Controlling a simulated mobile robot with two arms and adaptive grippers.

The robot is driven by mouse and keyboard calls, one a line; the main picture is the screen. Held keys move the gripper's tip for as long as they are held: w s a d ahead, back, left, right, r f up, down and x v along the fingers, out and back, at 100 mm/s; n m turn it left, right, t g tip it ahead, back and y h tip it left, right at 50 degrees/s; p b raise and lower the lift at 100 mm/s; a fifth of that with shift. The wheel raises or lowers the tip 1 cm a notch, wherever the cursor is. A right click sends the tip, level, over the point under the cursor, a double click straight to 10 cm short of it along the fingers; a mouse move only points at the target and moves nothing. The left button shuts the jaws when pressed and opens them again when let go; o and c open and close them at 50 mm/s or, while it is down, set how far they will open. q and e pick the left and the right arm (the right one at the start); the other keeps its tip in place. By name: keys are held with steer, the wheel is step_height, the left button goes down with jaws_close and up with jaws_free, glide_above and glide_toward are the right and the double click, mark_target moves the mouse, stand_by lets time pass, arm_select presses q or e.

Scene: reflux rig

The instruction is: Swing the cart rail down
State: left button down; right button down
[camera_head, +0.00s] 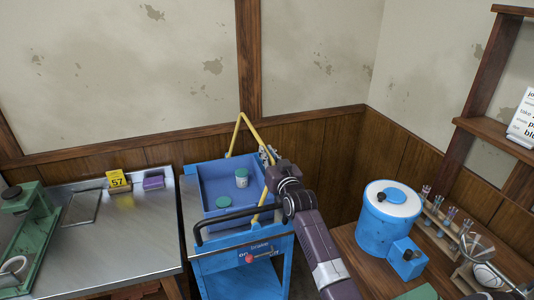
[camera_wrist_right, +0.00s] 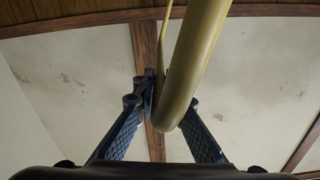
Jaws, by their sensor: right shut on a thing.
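The cart (camera_head: 240,270) is blue, with a deep tray on top and a black push handle at its front. Its yellow rail (camera_head: 235,135) stands raised above the tray as a bent bar, peaking near the back wall. My right gripper (camera_head: 267,155) is at the rail's right side, and my arm hides part of the cart's right edge. In the right wrist view the rail (camera_wrist_right: 198,60) runs down between the two dark fingers of my right gripper (camera_wrist_right: 163,104), which is shut on it. My left gripper is not in view.
Two green-lidded jars (camera_head: 241,178) are in the cart's tray. A metal bench (camera_head: 120,235) with a yellow number sign (camera_head: 117,180) stands close on the left. A wooden table on the right holds a blue drum (camera_head: 388,235) and a tube rack (camera_head: 440,222). Panelled walls close in behind.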

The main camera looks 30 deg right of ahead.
steer(key=shift+a, duration=0.1)
steer(key=w+a+n, duration=0.3)
steer(key=a+n, duration=0.4)
steer(key=a, duration=0.7)
steer(key=shift+w, duration=0.2)
steer(key=shift+d, duration=0.1)
